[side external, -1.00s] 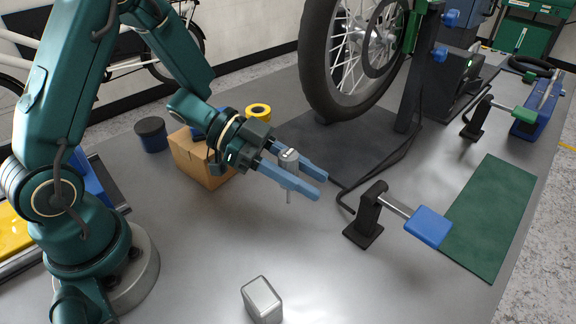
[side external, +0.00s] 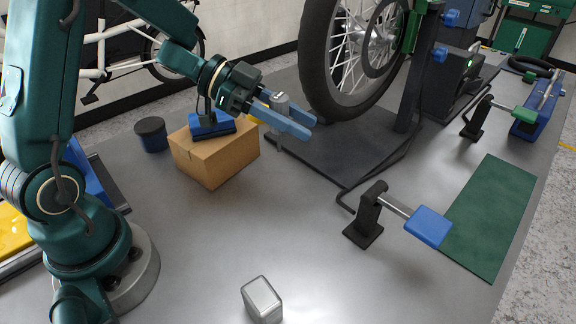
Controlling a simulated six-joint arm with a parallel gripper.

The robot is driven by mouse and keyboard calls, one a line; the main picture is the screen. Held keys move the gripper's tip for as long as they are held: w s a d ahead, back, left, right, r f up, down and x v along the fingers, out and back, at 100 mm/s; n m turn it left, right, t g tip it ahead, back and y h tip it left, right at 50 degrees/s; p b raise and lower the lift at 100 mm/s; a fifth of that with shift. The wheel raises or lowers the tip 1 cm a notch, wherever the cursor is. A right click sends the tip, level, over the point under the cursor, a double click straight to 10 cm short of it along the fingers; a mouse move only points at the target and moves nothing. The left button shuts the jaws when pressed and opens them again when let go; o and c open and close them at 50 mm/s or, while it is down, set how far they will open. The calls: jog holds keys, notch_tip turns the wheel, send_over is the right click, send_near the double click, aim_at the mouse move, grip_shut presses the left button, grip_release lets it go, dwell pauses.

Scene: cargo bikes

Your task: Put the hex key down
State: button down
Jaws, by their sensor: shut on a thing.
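My gripper (side external: 301,127) has two blue fingers, shut on a hex key (side external: 281,103) with a grey block-like handle and a thin shaft pointing down. It holds the key in the air, over or near the left edge of the dark mat under the wheel. The fingers partly hide the handle. I cannot tell how far the shaft's tip is above the surface.
A cardboard box (side external: 214,160) with a blue-based black item (side external: 211,126) stands left below my gripper. The bike wheel (side external: 350,60) rises behind it. A black stand with a blue-handled rod (side external: 428,225) and a green mat (side external: 490,215) are right. A grey block (side external: 262,300) lies in front.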

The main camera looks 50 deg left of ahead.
jog(key=s+d+m+g+h, duration=0.1)
jog(key=s+d+m+g, duration=0.1)
jog(key=d, duration=0.6)
jog(key=s+d+m+g+h, duration=0.1)
jog(key=s+d+m+g, duration=0.15)
jog(key=d, duration=0.65)
jog(key=shift+n+t, duration=0.25)
jog(key=shift+n, duration=0.1)
jog(key=shift+s+d+f, duration=0.95)
jog(key=shift+d+f, duration=0.8)
jog(key=shift+s+d+f, duration=1)
jog(key=shift+d+f, duration=0.7)
jog(key=shift+d, duration=0.1)
jog(key=shift+s+d+f, duration=0.95)
jog(key=shift+d+f, duration=0.8)
jog(key=shift+f, duration=0.1)
jog(key=c, duration=0.5)
grip_release()
jog(key=shift+c, duration=0.2)
